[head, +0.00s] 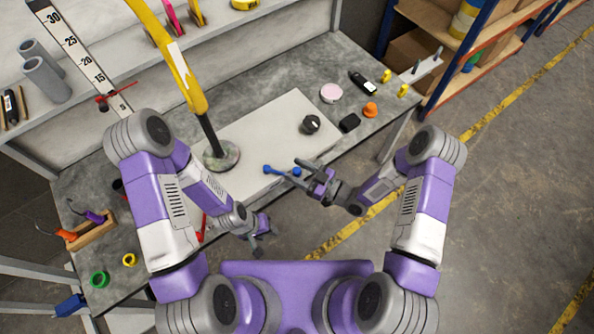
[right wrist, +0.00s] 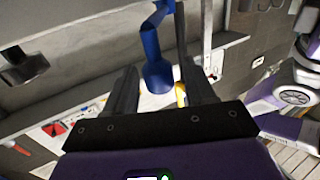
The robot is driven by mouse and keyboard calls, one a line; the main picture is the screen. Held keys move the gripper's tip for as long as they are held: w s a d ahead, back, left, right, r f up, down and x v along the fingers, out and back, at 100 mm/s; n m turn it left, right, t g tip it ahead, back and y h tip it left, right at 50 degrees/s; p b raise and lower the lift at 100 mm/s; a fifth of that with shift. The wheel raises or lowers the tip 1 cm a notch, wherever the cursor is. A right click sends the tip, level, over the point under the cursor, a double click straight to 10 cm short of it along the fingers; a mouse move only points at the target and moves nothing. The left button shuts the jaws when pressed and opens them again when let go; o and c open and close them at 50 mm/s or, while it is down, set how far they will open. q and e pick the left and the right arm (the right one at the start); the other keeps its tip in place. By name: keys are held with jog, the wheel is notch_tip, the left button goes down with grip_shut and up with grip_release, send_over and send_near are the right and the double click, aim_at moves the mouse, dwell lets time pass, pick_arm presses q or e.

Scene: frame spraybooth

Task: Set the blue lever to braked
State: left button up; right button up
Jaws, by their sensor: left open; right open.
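The blue lever (head: 282,170) is at the near edge of a pale panel (head: 255,138) on the workbench. In the right wrist view it is a blue bar with a rounded knob end (right wrist: 157,72), showing between the two dark fingers. My right gripper (head: 299,171) is open at the lever's right end, its fingers pointing left toward it. Whether a finger touches the lever cannot be told. My left gripper (head: 257,243) is open and empty, below the lever and in front of the bench edge. The lever's marked positions are not readable.
A black knob (head: 311,124) sits on the panel. A yellow arm on a round base (head: 221,156) stands left of the lever. A black block (head: 350,122), orange cone (head: 370,110) and pink disc (head: 331,93) lie farther right. A wooden tool holder (head: 92,232) is at left.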

jog(key=shift+w+a, duration=0.1)
jog(key=shift+a, duration=0.05)
jog(key=shift+c, duration=0.5)
grip_shut()
